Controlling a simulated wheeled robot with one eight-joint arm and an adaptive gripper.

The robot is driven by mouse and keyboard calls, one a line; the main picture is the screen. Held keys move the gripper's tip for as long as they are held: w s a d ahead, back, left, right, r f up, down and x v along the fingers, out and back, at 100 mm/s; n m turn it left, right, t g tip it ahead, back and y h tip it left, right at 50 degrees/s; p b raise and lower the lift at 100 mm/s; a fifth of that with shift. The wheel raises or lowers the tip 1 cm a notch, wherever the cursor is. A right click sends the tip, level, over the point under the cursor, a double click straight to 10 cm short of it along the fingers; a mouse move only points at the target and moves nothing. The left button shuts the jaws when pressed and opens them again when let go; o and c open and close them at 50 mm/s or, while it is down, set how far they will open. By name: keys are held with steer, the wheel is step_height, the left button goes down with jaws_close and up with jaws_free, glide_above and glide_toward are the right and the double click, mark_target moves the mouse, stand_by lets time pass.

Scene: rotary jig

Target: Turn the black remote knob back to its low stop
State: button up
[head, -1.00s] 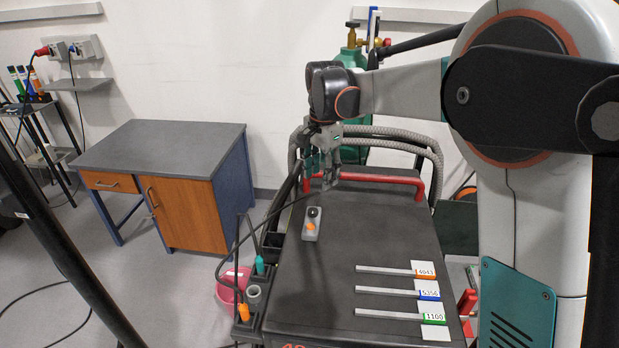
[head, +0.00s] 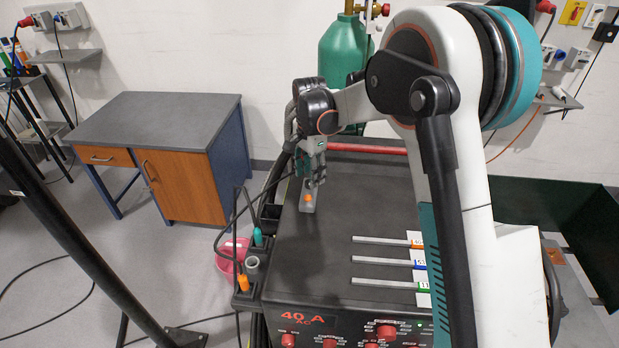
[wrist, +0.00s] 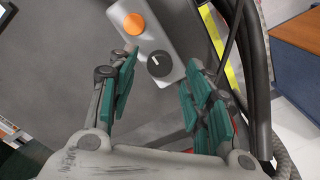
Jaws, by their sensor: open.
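The black remote knob (wrist: 159,63) is round, with a white pointer line toward its upper left in the wrist view. It sits on a grey remote box beside an orange button (wrist: 134,24). The remote box (head: 307,206) lies on the dark machine top in the head view, where its orange button (head: 308,198) shows and my gripper hides the knob. My gripper (wrist: 162,72) is open, its teal-padded fingers on either side of the knob in the wrist view. No contact with the knob is visible. It also shows from behind in the head view (head: 311,181).
Metal strips with coloured, numbered tags (head: 385,262) lie on the right of the machine top. A side holder with cables and a grey cup (head: 252,264) stands at its left edge. A red rail (head: 365,149) and green cylinder (head: 342,75) are behind. The centre top is clear.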

steer(key=shift+f, duration=1.15)
jaws_close()
